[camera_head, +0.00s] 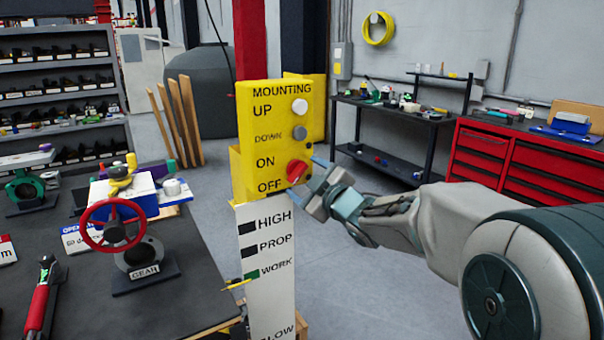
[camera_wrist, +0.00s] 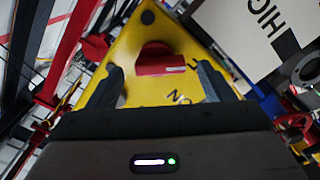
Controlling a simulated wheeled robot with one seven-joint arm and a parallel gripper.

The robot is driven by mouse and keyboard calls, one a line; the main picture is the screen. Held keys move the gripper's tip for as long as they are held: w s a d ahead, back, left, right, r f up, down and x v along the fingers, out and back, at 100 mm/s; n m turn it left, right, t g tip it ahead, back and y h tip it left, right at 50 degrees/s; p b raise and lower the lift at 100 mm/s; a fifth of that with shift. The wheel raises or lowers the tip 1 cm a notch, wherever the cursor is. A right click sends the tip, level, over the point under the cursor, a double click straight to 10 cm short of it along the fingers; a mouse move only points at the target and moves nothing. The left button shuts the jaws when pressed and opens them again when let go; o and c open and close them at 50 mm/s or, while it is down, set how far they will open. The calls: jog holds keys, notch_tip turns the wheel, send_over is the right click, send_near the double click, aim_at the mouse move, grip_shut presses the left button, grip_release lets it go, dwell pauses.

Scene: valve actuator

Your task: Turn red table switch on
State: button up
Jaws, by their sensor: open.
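The red switch (camera_head: 297,171) is a rotary knob low on the front of a yellow control box (camera_head: 262,118), beside the ON and OFF labels. In the head view its raised grip looks tilted. My gripper (camera_head: 312,180) is just right of and in front of the knob. In the wrist view the red switch (camera_wrist: 165,62) lies ahead, between the two dark fingers of my gripper (camera_wrist: 163,88). The fingers are spread wide on either side of it. I cannot tell whether either finger touches it.
The box stands on a white post (camera_head: 265,265) marked HIGH, PROP and WORK. A white button (camera_head: 299,106) and a grey button (camera_head: 299,132) sit above the switch. A dark table (camera_head: 185,300) with a red valve wheel (camera_head: 112,224) is at left.

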aim_at(297, 172)
jog(key=shift+x, duration=1.4)
jog(key=c, duration=1)
